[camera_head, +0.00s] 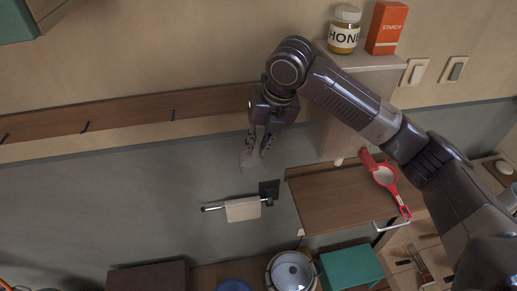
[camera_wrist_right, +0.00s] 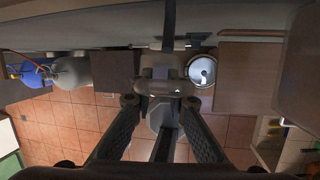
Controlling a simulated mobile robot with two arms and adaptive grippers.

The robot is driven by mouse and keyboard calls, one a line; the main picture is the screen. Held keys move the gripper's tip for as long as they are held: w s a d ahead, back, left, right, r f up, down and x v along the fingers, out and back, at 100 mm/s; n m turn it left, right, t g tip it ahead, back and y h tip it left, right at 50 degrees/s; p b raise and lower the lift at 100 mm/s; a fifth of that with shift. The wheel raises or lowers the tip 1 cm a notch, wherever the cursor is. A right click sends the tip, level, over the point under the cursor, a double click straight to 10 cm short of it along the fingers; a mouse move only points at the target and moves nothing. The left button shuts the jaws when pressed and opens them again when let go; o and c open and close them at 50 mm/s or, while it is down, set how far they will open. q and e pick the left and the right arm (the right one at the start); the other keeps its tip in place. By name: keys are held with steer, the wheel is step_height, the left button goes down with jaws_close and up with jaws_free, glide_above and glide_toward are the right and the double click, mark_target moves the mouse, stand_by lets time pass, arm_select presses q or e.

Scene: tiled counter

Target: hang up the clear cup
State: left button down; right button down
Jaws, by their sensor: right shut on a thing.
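My right gripper (camera_head: 260,149) points down in front of the wall, and its fingers are shut on the clear cup (camera_head: 249,161). The cup is faint and see-through against the grey wall; its handle cannot be made out. In the right wrist view the cup (camera_wrist_right: 161,113) shows as a pale shape between the two fingers. A wooden rail (camera_head: 130,109) with several dark hooks runs along the wall to the left of the gripper. One hook (camera_head: 172,114) is left of the gripper, apart from the cup. My left gripper is not in view.
A wooden shelf (camera_head: 335,200) with a red strainer (camera_head: 384,177) is to the right. A honey jar (camera_head: 344,33) and a starch box (camera_head: 386,28) stand on an upper ledge.

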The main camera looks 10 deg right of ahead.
steer(key=shift+w+f, duration=0.15)
steer(key=shift+w, duration=1.65)
steer(key=shift+w+f, duration=0.45)
steer(key=c, duration=1.8)
jaws_free()
steer(key=shift+r, duration=0.1)
steer(key=v, duration=1.1)
steer(key=shift+s+d+r, duration=0.1)
steer(key=shift+r, duration=0.3)
steer(key=shift+s, duration=0.1)
steer(key=shift+s, duration=1.95)
